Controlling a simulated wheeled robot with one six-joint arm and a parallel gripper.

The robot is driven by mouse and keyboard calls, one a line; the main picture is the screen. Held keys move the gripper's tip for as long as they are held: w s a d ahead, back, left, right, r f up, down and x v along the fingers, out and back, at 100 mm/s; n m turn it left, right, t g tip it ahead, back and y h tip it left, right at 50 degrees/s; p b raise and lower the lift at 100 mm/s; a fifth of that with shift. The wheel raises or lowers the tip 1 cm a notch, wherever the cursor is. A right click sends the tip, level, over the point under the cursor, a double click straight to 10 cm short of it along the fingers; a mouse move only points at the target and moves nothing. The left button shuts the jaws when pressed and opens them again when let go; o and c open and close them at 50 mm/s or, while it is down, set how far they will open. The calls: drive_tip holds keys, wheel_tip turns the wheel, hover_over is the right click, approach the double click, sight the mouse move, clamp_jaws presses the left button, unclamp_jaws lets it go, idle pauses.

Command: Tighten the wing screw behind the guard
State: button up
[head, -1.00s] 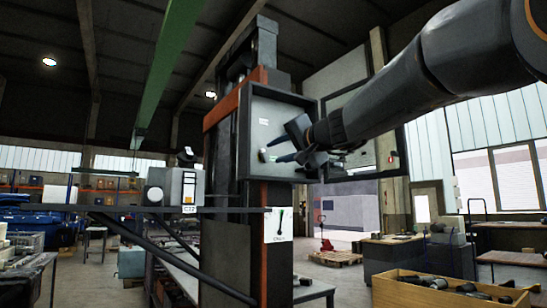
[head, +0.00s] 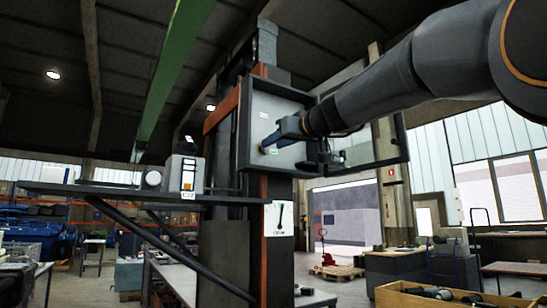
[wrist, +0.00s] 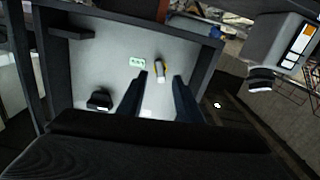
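My gripper (wrist: 160,78) reaches into an open-fronted box on a dark column, whose pale back panel (wrist: 85,55) shows in the wrist view. Its two dark fingers are apart, with nothing held between them. In the head view the box (head: 262,108) is partly covered by my gripper (head: 268,145). A framed panel (head: 398,146) stands open at its right, perhaps the guard.
A green and white label (wrist: 137,62) and a black part (wrist: 99,100) are on the box's back panel. The box's dark rim (wrist: 135,20) surrounds the working space. A shelf (head: 120,191) carrying a grey device (head: 183,175) juts out left of the column.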

drive_tip(key=shift+w+a+n+b, duration=0.3)
drive_tip(key=shift+w+n+b, duration=0.1)
drive_tip(key=shift+n+b, duration=0.55)
drive_tip(key=shift+w+a+n+b, duration=0.25)
drive_tip(key=shift+w+n+b, duration=0.15)
drive_tip(key=shift+n+b, duration=0.55)
drive_tip(key=shift+b, duration=0.45)
drive_tip(key=shift+w, duration=0.1)
drive_tip(key=shift+p+x, duration=0.5)
drive_tip(key=shift+x, duration=1.35)
drive_tip(key=shift+d+b, duration=0.1)
drive_tip(key=shift+b, duration=0.3)
